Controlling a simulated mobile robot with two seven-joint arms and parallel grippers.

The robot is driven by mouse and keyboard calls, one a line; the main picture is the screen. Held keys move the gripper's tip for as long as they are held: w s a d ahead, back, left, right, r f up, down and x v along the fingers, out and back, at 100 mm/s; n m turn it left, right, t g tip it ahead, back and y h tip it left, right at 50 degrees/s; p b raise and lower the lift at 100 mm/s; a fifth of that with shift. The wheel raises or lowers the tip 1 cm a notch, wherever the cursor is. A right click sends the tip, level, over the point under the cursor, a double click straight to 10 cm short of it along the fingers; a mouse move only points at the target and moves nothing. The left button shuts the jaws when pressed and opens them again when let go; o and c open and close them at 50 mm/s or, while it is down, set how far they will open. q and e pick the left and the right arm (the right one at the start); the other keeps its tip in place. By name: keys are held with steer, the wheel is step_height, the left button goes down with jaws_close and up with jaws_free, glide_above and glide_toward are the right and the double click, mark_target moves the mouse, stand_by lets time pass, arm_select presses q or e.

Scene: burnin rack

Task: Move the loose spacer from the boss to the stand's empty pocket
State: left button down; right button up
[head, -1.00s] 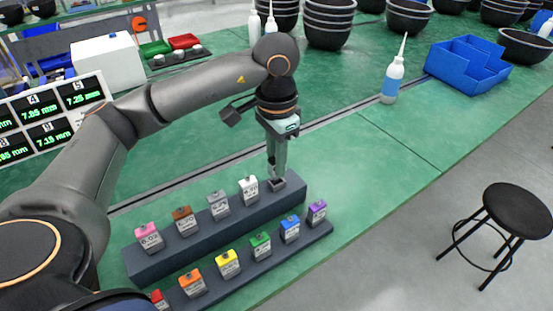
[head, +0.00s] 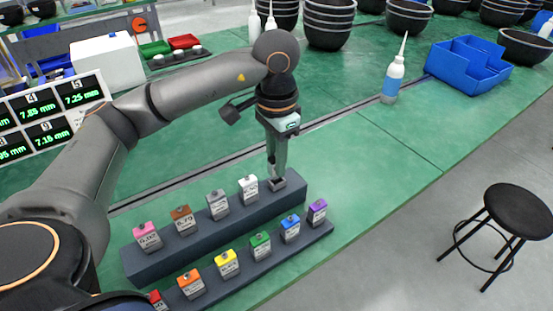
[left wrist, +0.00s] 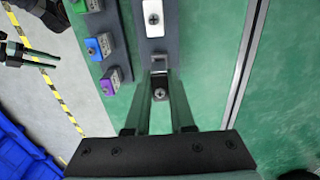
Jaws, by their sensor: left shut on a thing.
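The stand (head: 190,246) is a dark two-step block with colour-topped spacers in two rows. The upper row has pink (head: 147,236), brown (head: 184,220), grey (head: 218,204) and white (head: 248,188) spacers. My left gripper (head: 277,172) points down at the right end of this row, shut on a dark-topped spacer (left wrist: 160,93) with a screw-like knob. That spacer sits at or just above the stand's end, beside the white one; whether it touches is unclear. I cannot make out the boss or an empty pocket. A dark two-pronged part at upper left, likely my right gripper (left wrist: 42,60), shows in the left wrist view.
The lower row holds orange (head: 192,282), yellow (head: 227,263), green (head: 260,246), blue (head: 290,228) and purple (head: 317,212) spacers. A bottle (head: 392,80) and blue bin (head: 470,65) stand behind right. A stool (head: 517,212) is on the floor. Green bench is clear right of the stand.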

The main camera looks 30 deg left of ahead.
arm_select(q)
steer(key=shift+f, duration=0.15)
arm_select(e)
steer(key=shift+f, duration=0.15)
arm_select(q)
steer(key=shift+f+b, duration=0.35)
steer(key=shift+b, duration=0.05)
arm_select(e)
steer(key=shift+f, duration=0.3)
arm_select(q)
steer(key=shift+f+b, duration=0.7)
steer(key=shift+f, duration=0.05)
arm_select(e)
steer(key=shift+f, duration=0.7)
arm_select(q)
steer(key=c, duration=0.7)
jaws_free()
steer(key=shift+r, duration=0.65)
step_height(320, 180, up, 10)
steer(key=p, duration=0.3)
steer(key=shift+r, duration=0.65)
arm_select(e)
steer(key=shift+w+r, duration=0.1)
steer(key=shift+r, duration=1.7)
steer(key=shift+f, duration=0.1)
